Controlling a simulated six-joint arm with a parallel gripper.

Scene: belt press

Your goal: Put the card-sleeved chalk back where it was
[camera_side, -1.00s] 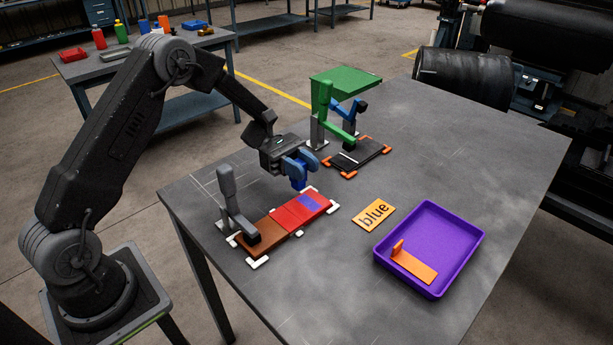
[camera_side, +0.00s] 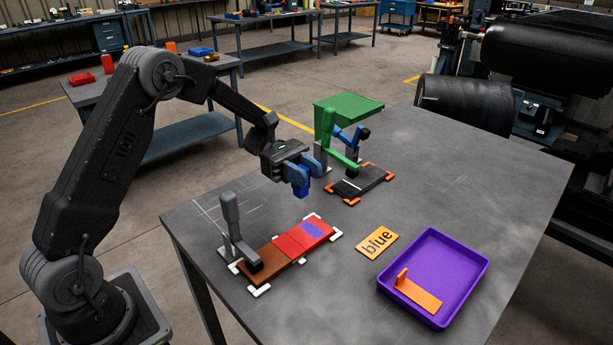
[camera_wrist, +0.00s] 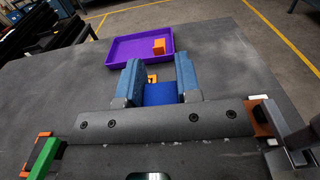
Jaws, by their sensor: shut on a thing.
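My gripper (camera_side: 299,178) is shut on a dark blue block (camera_side: 299,190), held in the air above the table, behind the red strip. In the wrist view the blue block (camera_wrist: 160,95) sits between the two grey-blue fingers of my gripper (camera_wrist: 160,80). I cannot make out a card sleeve on it. A red strip (camera_side: 290,246) with a purple-blue patch (camera_side: 312,230) lies against a brown strip (camera_side: 267,259), under a grey clamp (camera_side: 232,220). An orange card reading "blue" (camera_side: 376,243) lies flat on the table. A purple tray (camera_side: 462,290) holds an orange L-shaped piece (camera_side: 416,294).
A green clamp with a flat top (camera_side: 345,105) and a blue lever (camera_side: 350,140) stand behind, beside a black strip with orange corners (camera_side: 361,184). White corner pieces (camera_side: 260,290) border the red and brown strips. The table's right side is bare.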

